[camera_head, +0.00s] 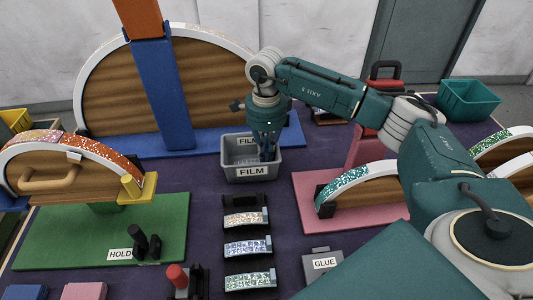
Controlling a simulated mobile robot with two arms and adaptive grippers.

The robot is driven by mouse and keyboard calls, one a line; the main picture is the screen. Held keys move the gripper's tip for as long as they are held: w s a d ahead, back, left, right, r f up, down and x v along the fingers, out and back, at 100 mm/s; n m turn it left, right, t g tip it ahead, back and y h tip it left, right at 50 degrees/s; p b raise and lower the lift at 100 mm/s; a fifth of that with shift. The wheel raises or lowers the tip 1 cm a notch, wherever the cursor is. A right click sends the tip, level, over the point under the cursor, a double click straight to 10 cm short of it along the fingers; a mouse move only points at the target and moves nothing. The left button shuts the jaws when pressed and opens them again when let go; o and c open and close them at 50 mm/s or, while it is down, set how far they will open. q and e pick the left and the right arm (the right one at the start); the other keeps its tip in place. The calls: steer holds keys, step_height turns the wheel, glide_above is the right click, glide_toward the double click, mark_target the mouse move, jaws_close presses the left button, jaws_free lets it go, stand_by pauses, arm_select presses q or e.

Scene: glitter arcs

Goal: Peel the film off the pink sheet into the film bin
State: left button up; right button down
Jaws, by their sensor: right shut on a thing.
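My right gripper (267,150) points down into the grey film bin (252,172), labelled FILM, at the centre. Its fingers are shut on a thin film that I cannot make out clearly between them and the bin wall. Another pinkish glitter strip (34,138) lies on the wooden arc at the left. My left gripper is out of view.
Tall arc (205,75) with blue post stands behind the bin. Green base (70,240) is left, pink base (310,195) right.

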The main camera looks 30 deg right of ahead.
steer(key=shift+f+b, duration=0.35)
steer(key=shift+f, duration=0.1)
stand_by(1.2)
steer(key=c, duration=1.9)
jaws_free()
steer(key=shift+o, duration=0.7)
steer(key=shift+a+f, duration=0.1)
steer(key=shift+s, duration=0.1)
steer(key=shift+c, duration=0.2)
